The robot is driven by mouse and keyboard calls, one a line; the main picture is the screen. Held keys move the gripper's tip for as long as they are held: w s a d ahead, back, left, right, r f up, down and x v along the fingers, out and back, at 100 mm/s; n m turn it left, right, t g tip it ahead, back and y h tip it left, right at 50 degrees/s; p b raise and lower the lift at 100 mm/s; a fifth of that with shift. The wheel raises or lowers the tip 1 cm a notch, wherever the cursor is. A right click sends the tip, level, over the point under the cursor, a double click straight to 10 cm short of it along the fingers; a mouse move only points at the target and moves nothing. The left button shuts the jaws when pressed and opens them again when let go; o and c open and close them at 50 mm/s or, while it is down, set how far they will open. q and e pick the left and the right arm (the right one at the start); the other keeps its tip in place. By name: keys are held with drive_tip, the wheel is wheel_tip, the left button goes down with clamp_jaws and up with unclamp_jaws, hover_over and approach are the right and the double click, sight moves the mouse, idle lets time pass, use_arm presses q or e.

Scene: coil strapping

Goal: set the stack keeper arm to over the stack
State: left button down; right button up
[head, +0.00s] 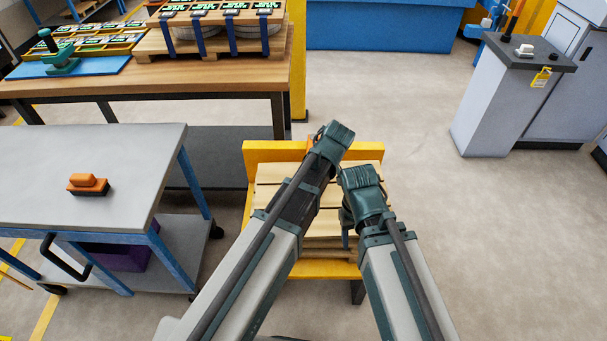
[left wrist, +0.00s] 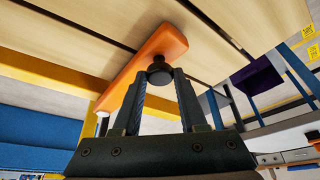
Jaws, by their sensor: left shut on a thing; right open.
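The stack keeper arm (left wrist: 150,58) is an orange bar with a black knob (left wrist: 160,74). In the left wrist view one end lies across the wooden stack and the other reaches past the yellow rail. My left gripper (left wrist: 160,84) is shut on the knob. In the head view my left gripper (head: 322,150) hides nearly all of the orange arm. The stack of pale wooden boards (head: 268,190) sits in a yellow stand (head: 262,151). My right gripper (head: 345,225) is open and empty, above the right side of the stack; its fingers show only partly.
A grey-topped cart (head: 120,150) with an orange-and-black block (head: 88,184) stands at the left. A wooden workbench (head: 250,75) is behind it. A grey cabinet (head: 500,100) with a yellow tag stands at the back right. The floor right of the stand is clear.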

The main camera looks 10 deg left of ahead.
use_arm(q)
drive_tip(key=shift+w+d+n, duration=0.15)
drive_tip(key=shift+d+n, duration=0.35)
drive_tip(key=shift+d, duration=0.4)
use_arm(e)
drive_tip(key=shift+d, duration=0.1)
use_arm(q)
drive_tip(key=shift+c, duration=2.2)
unclamp_jaws()
drive_tip(key=shift+d, duration=0.1)
drive_tip(key=shift+r, duration=0.1)
use_arm(e)
drive_tip(key=shift+r, duration=0.1)
